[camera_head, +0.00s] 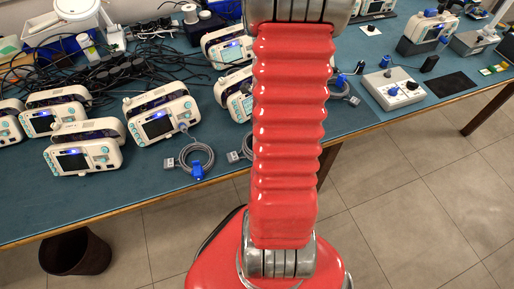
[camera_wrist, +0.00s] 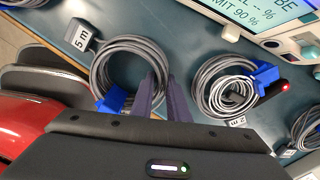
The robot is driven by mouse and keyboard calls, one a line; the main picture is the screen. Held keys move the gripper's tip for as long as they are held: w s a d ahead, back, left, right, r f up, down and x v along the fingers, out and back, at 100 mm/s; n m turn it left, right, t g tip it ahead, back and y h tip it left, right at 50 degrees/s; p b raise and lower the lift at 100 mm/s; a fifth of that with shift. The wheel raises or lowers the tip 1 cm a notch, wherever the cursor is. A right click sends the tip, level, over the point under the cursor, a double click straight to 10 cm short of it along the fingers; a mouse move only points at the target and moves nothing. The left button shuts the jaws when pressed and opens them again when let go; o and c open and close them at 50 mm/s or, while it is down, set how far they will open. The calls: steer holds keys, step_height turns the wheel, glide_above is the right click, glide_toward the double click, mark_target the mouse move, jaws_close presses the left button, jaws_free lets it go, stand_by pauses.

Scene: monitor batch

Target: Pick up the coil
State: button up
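In the wrist view a grey cable coil (camera_wrist: 108,52) with a blue connector (camera_wrist: 112,101) lies on the teal table, with a "5 m" tag (camera_wrist: 79,34) at its upper left. My gripper (camera_wrist: 160,82) has its two dark purple fingers on either side of the coil's right-hand strands, close together with the strands between them. The coil looks to be at table level. In the head view my red arm hides the gripper. That view shows a coil with a blue connector (camera_head: 197,169) at the table's front edge and part of another coil (camera_head: 243,149) beside my arm.
In the wrist view a second coil (camera_wrist: 222,85) with a blue connector (camera_wrist: 266,77) lies close to the right. White monitors (camera_head: 159,116) stand behind the coils, with black cables (camera_head: 110,68) further back. A grey control box (camera_head: 392,90) stands to the right. A dark bin (camera_head: 75,252) is on the floor.

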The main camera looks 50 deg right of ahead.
jaws_close()
steer(key=shift+r, duration=0.15)
step_height(320, 180, up, 10)
steer(key=shift+f, duration=0.1)
stand_by(0.6)
stand_by(0.6)
